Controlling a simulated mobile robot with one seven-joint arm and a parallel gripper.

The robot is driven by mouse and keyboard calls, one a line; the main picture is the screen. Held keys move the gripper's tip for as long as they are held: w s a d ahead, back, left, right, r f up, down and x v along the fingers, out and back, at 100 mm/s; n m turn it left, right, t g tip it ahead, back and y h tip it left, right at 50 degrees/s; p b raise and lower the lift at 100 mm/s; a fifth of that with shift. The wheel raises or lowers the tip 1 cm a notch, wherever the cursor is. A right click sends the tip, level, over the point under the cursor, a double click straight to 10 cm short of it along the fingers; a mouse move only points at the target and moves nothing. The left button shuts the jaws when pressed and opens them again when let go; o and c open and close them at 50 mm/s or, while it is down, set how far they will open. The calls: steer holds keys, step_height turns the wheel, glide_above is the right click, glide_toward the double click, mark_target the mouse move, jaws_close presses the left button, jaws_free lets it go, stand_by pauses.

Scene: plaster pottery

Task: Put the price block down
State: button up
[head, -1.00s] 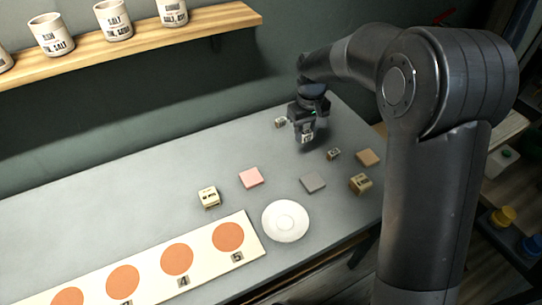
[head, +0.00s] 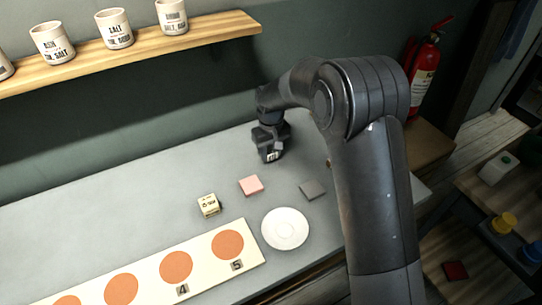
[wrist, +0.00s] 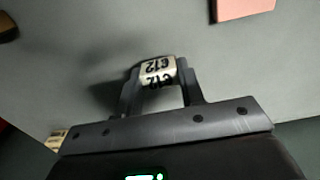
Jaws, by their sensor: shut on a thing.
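The price block (wrist: 157,70), a small cream block marked "£12", is between the two fingers of my gripper (wrist: 158,80) in the wrist view. My gripper (head: 269,156) is shut on it and points down over the grey table, behind the pink tile (head: 251,185). A shadow lies on the table beside the fingers. I cannot tell whether the block's underside touches the table.
Another pale block (wrist: 57,138) shows at the wrist view's lower left. A cream block (head: 208,205), a grey tile (head: 313,190), a white plate (head: 285,228) and a board with orange circles (head: 205,268) are nearer the front. The table's left rear is clear.

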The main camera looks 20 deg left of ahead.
mark_target(271, 152)
steer(key=shift+f, duration=1.15)
steer(key=shift+f, duration=0.15)
steer(key=o, duration=1)
steer(key=shift+c, duration=0.2)
step_height(271, 152, up, 12)
steer(key=shift+r, duration=0.2)
